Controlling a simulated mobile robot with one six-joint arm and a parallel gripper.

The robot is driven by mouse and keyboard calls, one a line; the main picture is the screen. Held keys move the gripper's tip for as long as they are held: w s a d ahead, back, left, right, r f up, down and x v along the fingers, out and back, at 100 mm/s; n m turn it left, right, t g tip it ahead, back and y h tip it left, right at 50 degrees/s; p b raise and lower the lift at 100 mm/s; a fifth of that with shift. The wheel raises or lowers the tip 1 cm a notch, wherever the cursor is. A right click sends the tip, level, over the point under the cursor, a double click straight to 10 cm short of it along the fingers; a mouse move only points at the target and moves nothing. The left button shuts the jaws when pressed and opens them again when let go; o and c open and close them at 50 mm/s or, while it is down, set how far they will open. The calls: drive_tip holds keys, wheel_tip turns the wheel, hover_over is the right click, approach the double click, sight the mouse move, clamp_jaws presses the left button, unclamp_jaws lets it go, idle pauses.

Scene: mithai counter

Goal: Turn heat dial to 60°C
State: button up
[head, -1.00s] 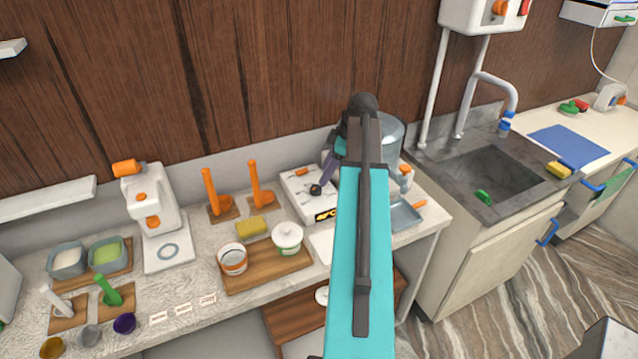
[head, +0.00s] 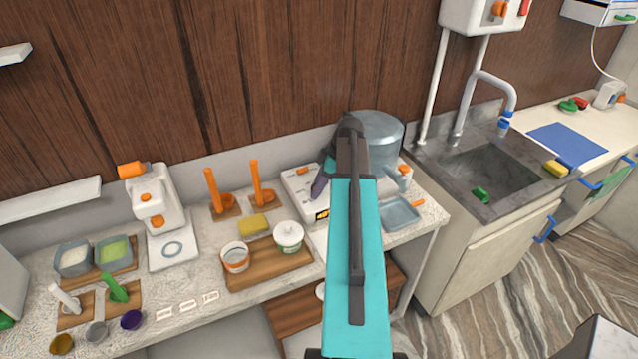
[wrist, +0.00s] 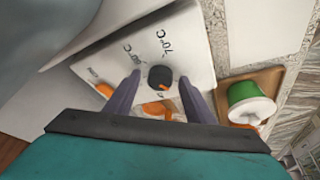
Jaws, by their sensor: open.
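The heat dial (wrist: 160,77) is a small black knob on a white panel (wrist: 190,50). An orange mark on the knob points to the lower right in the wrist view. "70°C" (wrist: 166,42) is printed above the knob, and another, blurred temperature label (wrist: 133,57) lies up and left of it. My gripper (wrist: 159,79) is open, with one purple finger on each side of the knob; I cannot tell whether they touch it. In the head view my gripper (head: 320,182) is over the white heater unit (head: 297,183), and the knob is hidden behind it.
A large grey-blue pot (head: 378,135) stands at the right of the heater. A white tub with a green band (head: 289,236) and a white cup (head: 235,257) sit on a wooden board to the left. A grey tray (head: 401,213) lies at the right.

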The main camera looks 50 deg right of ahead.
drive_tip(key=c, duration=1.1)
drive_tip(key=shift+o, duration=0.2)
